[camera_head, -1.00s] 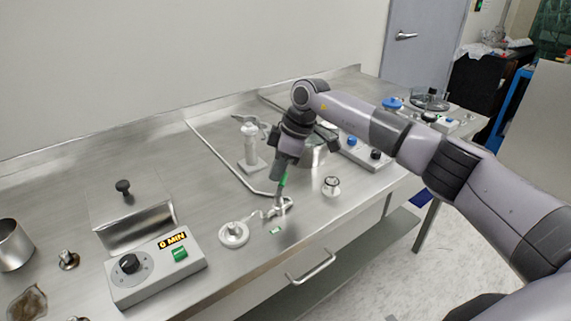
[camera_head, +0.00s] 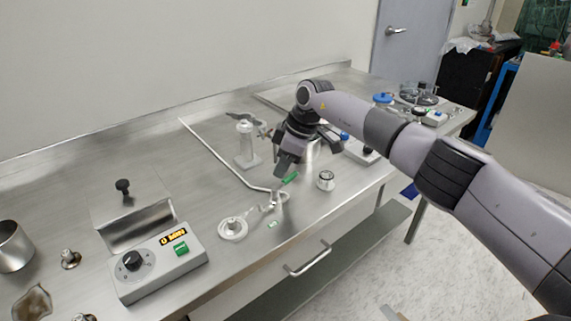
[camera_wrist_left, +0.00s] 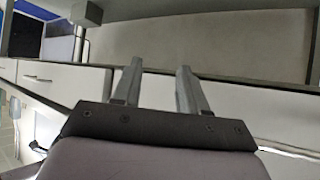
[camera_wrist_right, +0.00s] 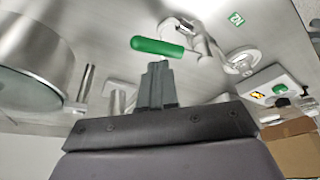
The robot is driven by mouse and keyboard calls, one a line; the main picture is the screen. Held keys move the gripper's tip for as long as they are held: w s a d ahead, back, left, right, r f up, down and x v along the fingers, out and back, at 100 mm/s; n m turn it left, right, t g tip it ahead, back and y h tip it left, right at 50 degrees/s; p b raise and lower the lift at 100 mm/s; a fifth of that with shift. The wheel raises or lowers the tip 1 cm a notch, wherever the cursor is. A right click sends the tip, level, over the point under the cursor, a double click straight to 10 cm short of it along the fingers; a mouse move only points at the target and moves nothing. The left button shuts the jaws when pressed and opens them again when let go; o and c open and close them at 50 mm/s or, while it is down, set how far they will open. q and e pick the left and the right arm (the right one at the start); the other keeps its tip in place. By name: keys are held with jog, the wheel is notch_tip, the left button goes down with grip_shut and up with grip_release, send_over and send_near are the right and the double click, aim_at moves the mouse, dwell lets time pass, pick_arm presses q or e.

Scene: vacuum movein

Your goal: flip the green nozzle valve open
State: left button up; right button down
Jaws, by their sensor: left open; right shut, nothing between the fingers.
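The green valve handle (camera_head: 290,178) sits by the metal nozzle fitting (camera_head: 272,202) near the table's front edge. In the head view it slants up to the right. The right wrist view shows the green handle (camera_wrist_right: 157,47) lying crosswise just beyond the fingertips. My right gripper (camera_head: 283,170) is shut and empty, just above and left of the handle; whether it touches cannot be told. Its closed fingers (camera_wrist_right: 157,68) point at the handle. My left gripper (camera_wrist_left: 160,70) is open and empty, facing drawer fronts, and is out of the head view.
A white round flange (camera_head: 233,229) joins the fitting's left side. A white-capped jar (camera_head: 325,180) stands close on the right. A white stand (camera_head: 245,145) and a metal pot (camera_head: 312,152) are behind. A timer box (camera_head: 155,262) is at the left.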

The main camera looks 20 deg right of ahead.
aim_at(290, 178)
jog(key=shift+s+a+p, duration=0.4)
jog(key=shift+a+p, duration=0.1)
jog(key=shift+p, duration=0.2)
jog(key=shift+b+v, duration=0.4)
jog(key=shift+v, duration=3.15)
